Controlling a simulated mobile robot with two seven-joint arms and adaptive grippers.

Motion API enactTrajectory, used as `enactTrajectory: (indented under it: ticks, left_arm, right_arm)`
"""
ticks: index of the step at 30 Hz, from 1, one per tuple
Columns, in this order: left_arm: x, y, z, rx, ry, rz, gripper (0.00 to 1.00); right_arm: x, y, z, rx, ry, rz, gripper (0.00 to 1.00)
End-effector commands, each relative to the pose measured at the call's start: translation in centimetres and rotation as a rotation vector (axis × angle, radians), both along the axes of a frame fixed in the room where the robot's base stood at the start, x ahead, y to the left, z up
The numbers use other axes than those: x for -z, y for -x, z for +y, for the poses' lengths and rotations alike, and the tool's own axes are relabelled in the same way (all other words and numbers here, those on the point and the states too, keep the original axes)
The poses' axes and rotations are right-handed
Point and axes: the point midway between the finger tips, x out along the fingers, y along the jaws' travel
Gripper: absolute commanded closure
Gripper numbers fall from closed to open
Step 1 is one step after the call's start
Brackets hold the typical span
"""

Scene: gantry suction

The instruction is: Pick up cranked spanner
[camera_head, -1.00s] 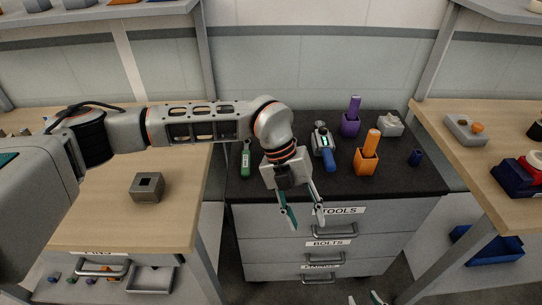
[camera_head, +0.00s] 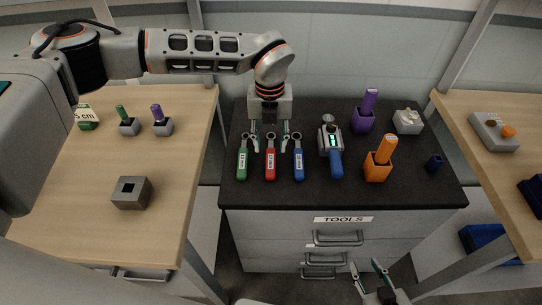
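Three ring-ended spanners lie side by side on the black top of the tool cabinet (camera_head: 410,192): a green-handled spanner (camera_head: 242,164), a red-handled spanner (camera_head: 270,166) and a blue-handled spanner (camera_head: 298,166). I cannot tell from their shape which one is cranked. My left gripper (camera_head: 270,146) points down over the red spanner's ring end, its fingers spread to either side of it. It looks empty; contact with the spanner cannot be told. My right gripper (camera_head: 370,270) is open and empty, low in front of the cabinet drawers.
A grey and blue tool with a lit display (camera_head: 333,148) stands right of the spanners.

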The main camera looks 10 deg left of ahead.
Motion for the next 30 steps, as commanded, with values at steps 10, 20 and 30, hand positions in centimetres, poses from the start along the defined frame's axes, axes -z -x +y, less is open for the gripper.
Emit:
enactTrajectory:
  ticks: [10, 20, 30]
  left_arm:
    - [4.4, 0.1, -0.1, 0.000, -0.001, 0.001, 0.61]
    - [4.7, 0.1, -0.1, 0.001, 0.000, 0.000, 0.74]
    - [4.7, 0.1, -0.1, 0.001, 0.001, 0.000, 1.00]
  right_arm:
    - [-1.5, -0.6, 0.0, 0.000, 0.000, -0.012, 0.65]
    - [-1.7, -0.7, 0.1, 0.001, -0.002, -0.017, 0.65]
    - [-1.6, -0.7, 0.0, 0.001, -0.001, -0.014, 0.65]
